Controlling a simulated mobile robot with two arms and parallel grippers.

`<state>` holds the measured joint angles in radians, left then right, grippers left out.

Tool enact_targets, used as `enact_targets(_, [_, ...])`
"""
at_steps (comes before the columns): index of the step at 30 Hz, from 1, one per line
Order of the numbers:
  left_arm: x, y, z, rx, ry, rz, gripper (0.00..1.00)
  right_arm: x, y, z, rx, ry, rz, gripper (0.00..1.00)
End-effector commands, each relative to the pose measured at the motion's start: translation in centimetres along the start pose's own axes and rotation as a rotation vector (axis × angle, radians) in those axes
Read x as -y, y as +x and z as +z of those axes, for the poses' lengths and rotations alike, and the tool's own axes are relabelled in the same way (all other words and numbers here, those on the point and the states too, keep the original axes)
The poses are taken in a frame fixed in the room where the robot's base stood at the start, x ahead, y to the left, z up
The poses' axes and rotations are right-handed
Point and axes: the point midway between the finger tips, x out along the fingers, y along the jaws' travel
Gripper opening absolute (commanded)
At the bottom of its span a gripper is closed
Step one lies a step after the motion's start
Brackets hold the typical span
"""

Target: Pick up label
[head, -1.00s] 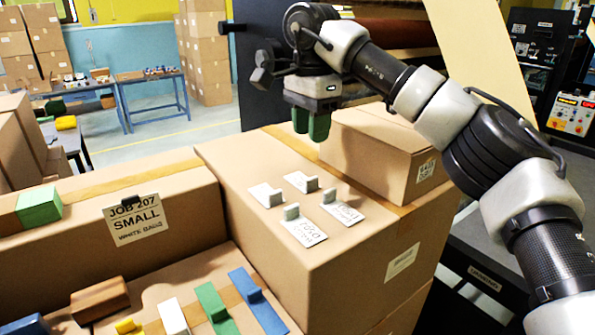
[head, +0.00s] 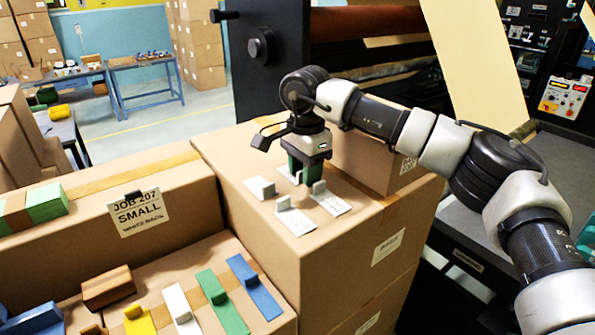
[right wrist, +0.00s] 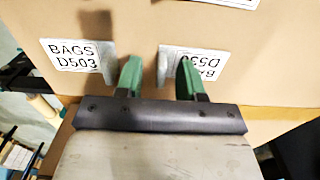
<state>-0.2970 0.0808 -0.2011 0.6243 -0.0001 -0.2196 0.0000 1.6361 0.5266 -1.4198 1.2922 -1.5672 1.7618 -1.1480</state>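Several white labels with grey upright tabs lie on the large cardboard box (head: 345,262) in the head view. They are a left label (head: 252,184), a front label (head: 297,222), a right label (head: 333,205) and one mostly hidden behind my right gripper (head: 301,170). In the right wrist view, the label reading BAGS D503 (right wrist: 73,56) is left of the fingers. A label with upside-down print, apparently BAGS D530 (right wrist: 207,63), is at the right finger. Its grey tab (right wrist: 163,66) shows between the parted green fingers (right wrist: 158,78). My right gripper is open, low over the labels. My left gripper is out of view.
A smaller carton (head: 365,158) stands right behind the labels. A long box with a JOB 207 SMALL sign (head: 138,214) is at left. Tabbed pieces in yellow, white, green (head: 222,302) and blue (head: 254,287) lie on a front box. A dark machine (head: 268,80) stands behind.

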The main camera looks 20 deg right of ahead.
Motion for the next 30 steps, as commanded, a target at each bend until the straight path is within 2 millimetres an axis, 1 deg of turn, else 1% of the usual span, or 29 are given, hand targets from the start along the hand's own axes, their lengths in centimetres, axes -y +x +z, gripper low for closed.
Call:
enact_targets(1, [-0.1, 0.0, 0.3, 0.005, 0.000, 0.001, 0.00, 0.0, 0.0, 0.0, 0.000, 0.000, 0.000, 0.38])
enact_targets(2, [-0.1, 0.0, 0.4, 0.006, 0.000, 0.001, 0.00, 0.0, 0.0, 0.0, 0.000, 0.000, 0.000, 0.35])
enact_targets(6, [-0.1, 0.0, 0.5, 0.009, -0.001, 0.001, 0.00, 0.0, 0.0, 0.0, 0.000, 0.000, 0.000, 0.14])
enact_targets(9, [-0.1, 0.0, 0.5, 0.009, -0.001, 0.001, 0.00, 0.0, 0.0, 0.0, 0.000, -0.001, 0.001, 0.00])
enact_targets(18, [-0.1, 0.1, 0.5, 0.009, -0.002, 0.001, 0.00, 0.0, -0.1, 0.0, 0.000, -0.001, 0.000, 0.00])
enact_targets(23, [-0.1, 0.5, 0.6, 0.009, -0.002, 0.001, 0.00, 0.1, -0.5, 0.1, 0.000, -0.001, -0.001, 0.00])
enact_targets(26, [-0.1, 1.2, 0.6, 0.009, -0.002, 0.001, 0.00, 0.1, -1.4, 0.1, 0.000, -0.001, -0.002, 0.00])
enact_targets(30, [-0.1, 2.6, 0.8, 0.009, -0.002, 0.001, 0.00, 0.1, -3.5, 0.1, 0.000, 0.000, -0.004, 0.00])
